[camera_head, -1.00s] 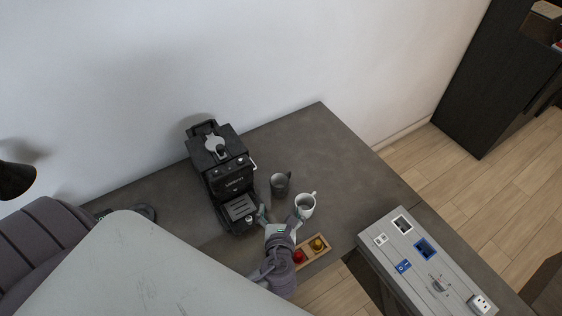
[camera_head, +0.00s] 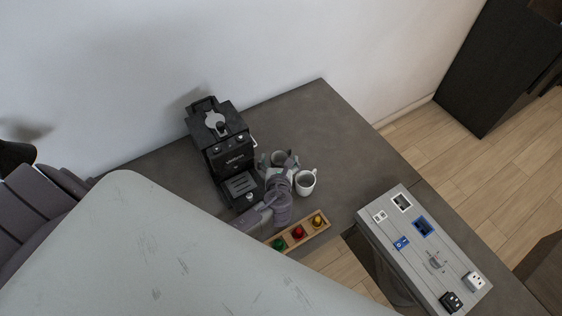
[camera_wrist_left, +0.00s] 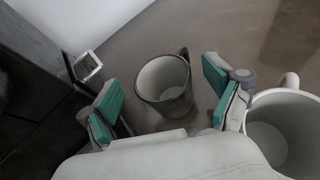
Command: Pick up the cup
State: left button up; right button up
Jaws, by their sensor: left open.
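A dark grey cup (camera_head: 279,156) stands upright on the dark countertop, partly hidden behind my left gripper. In the left wrist view the grey cup (camera_wrist_left: 164,84) sits between and just beyond the open fingers, its handle toward the right finger. A white cup (camera_head: 306,182) stands beside it at the right; it also shows at the right edge of the left wrist view (camera_wrist_left: 284,128). My left gripper (camera_head: 276,160) is open and empty, with green pads on its fingers (camera_wrist_left: 160,88). I cannot see it touching the grey cup. My right gripper is not in view.
A black coffee machine (camera_head: 228,150) stands left of the cups, close to the left gripper. A wooden tray (camera_head: 318,228) with coloured round pieces lies in front. A grey panel (camera_head: 420,250) with sockets stands at right. The counter (camera_head: 330,120) behind the cups is clear.

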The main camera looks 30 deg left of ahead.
pick_arm(q)
jog(key=shift+x, duration=1.05)
jog(key=shift+s+d, duration=0.1)
jog(key=shift+c, duration=0.2)
jog(key=c, duration=1.3)
jog(key=shift+r, duration=0.1)
